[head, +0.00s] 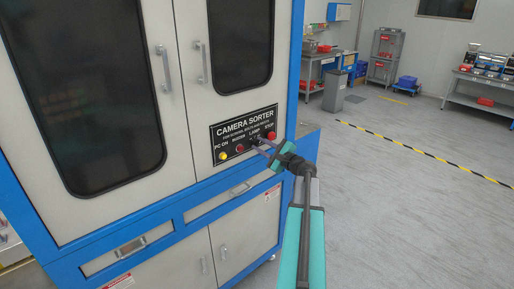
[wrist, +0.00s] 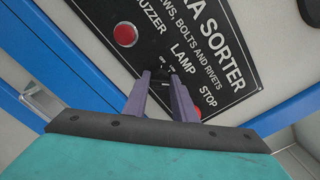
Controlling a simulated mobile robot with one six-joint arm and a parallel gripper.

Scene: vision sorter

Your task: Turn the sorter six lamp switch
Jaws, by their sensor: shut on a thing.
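The black camera sorter panel (head: 243,137) is on the cabinet front, with labels PC ON, BUZZER, LAMP and STOP. My gripper (head: 260,144) reaches it from the right, at the LAMP position. In the wrist view my gripper (wrist: 165,78) has its two grey-purple fingers around the dark lamp switch (wrist: 162,73), just under the LAMP label. The gripper is shut on this switch. The fingers hide much of the knob, and its exact angle cannot be told. The panel also fills the upper wrist view (wrist: 215,50).
Beside the lamp switch are the red stop button (head: 271,136), the red buzzer button (head: 240,149) and the yellow PC ON button (head: 222,156). Cabinet door handles (head: 199,62) stick out above. The floor (head: 400,190) at right is open.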

